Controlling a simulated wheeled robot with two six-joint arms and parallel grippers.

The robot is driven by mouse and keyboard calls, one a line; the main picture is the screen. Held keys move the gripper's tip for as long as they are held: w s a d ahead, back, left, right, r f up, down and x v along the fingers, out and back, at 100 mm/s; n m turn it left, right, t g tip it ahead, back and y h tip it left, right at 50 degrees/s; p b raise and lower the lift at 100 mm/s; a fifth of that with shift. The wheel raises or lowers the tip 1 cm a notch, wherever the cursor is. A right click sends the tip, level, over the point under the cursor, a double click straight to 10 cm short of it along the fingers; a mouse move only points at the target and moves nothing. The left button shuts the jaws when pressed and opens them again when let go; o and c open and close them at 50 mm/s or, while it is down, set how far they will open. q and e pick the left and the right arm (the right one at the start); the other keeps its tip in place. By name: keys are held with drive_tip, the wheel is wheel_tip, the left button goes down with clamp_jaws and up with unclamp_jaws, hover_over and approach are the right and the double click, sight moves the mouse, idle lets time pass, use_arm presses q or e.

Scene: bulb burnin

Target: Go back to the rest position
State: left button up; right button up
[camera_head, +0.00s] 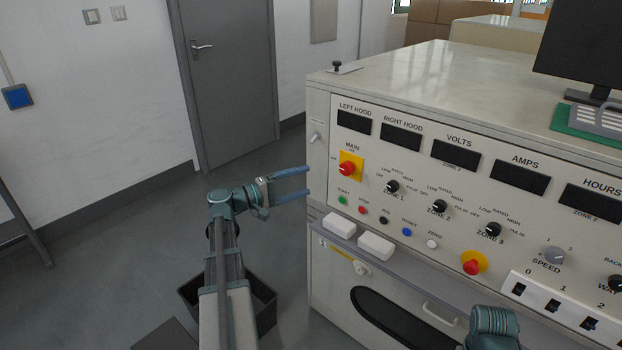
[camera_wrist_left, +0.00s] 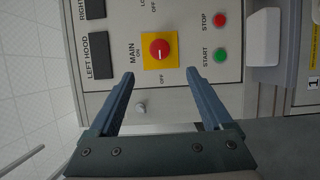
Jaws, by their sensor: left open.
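My left gripper (camera_head: 291,184) is open and empty in the head view, to the left of the control panel's left end. In the left wrist view its two blue fingers (camera_wrist_left: 161,100) are spread apart with nothing between them. Beyond them is the red MAIN switch (camera_wrist_left: 159,49) on its yellow plate, which also shows in the head view (camera_head: 347,168). The fingertips look apart from the panel. Part of my right arm (camera_head: 493,325) shows at the lower edge of the head view; its gripper is out of view.
The cream console (camera_head: 440,85) carries displays, knobs and buttons. Two white blocks (camera_head: 375,246) sit on the ledge below. A dark bin (camera_head: 262,300) stands on the floor by my left arm. A monitor (camera_head: 590,45) stands on top. Open floor lies left, before a grey door (camera_head: 230,85).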

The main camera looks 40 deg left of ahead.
use_arm(q)
drive_tip(key=s+d+f+m+g, duration=0.1)
drive_tip(key=d+f+m+g, duration=0.3)
drive_tip(key=d, duration=0.7)
drive_tip(key=d+f+m+g, duration=0.2)
drive_tip(key=d+f+g, duration=0.4)
drive_tip(key=d, duration=0.6)
drive_tip(key=s+d+f+m+g, duration=0.1)
drive_tip(key=d+f+m+g, duration=0.2)
drive_tip(key=d+f, duration=0.55)
drive_tip(key=s+d+f+m+g+y, duration=0.35)
drive_tip(key=s+d+m+y, duration=0.45)
drive_tip(key=s+d, duration=0.45)
wheel_tip(320, 180, up, 18)
drive_tip(key=y+p, duration=0.1)
drive_tip(key=p, duration=1.7)
drive_tip(key=shift+s+r, duration=0.2)
drive_tip(key=shift+s, duration=0.1)
drive_tip(key=shift+a, duration=0.1)
